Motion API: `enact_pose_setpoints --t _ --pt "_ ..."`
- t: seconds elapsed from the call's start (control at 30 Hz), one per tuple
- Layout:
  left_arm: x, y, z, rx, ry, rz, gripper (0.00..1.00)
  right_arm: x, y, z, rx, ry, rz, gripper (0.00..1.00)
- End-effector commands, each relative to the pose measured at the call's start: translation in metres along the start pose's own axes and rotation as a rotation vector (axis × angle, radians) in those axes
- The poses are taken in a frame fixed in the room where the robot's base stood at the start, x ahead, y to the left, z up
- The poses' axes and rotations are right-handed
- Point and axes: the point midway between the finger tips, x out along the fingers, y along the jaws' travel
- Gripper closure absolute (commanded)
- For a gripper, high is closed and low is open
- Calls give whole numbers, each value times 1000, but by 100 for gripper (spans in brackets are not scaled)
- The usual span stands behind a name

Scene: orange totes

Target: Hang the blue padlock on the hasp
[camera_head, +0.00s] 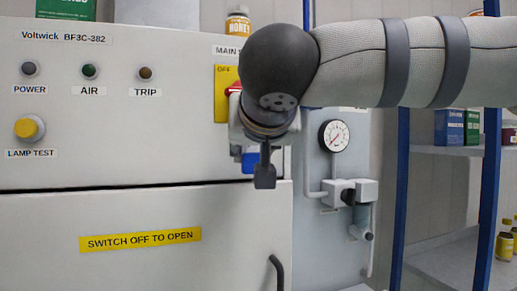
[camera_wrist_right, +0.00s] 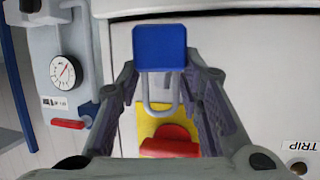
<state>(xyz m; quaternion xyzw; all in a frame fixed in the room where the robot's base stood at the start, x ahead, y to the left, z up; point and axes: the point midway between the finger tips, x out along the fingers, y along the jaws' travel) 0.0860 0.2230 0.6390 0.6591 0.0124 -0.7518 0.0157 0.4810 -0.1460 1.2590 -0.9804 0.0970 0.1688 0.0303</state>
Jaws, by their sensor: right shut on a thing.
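The blue padlock (camera_wrist_right: 160,47) is in my right gripper (camera_wrist_right: 161,72), between its two fingers in the wrist view. Its grey shackle (camera_wrist_right: 161,108) points down in that picture, toward a red switch handle (camera_wrist_right: 170,142) on a yellow plate (camera_wrist_right: 150,122). In the head view my right gripper (camera_head: 262,178) hides most of the padlock; a blue piece of the padlock (camera_head: 248,162) shows behind it. The yellow plate (camera_head: 221,105), marked OFF, shows left of my wrist, with a sliver of the red handle (camera_head: 233,88). I cannot make out the hasp. My left gripper is out of view.
The grey cabinet (camera_head: 120,120) has lamps and a lamp test button (camera_head: 30,128). A black door handle (camera_head: 277,272) sticks out below. A pressure gauge (camera_head: 334,136) and valve fittings (camera_head: 350,192) are to the right, then a blue-posted shelf (camera_head: 455,151).

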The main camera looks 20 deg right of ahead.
Motion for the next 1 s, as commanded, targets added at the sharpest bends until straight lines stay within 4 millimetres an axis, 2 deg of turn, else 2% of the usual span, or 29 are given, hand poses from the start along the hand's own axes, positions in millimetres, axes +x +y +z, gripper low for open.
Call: enact_pose_setpoints --t 0.03,0.2,0.47,0.7,1.0 --pt "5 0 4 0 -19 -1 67 10 -1 5 -2 -13 2 91" --pt "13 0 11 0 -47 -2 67 23 -4 3 -2 -13 1 91" --pt "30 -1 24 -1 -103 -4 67 32 -6 3 -2 -14 1 91" --pt "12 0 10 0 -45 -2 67 36 -7 -2 0 2 3 91" --pt "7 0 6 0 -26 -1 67 43 -6 2 3 -1 6 91"
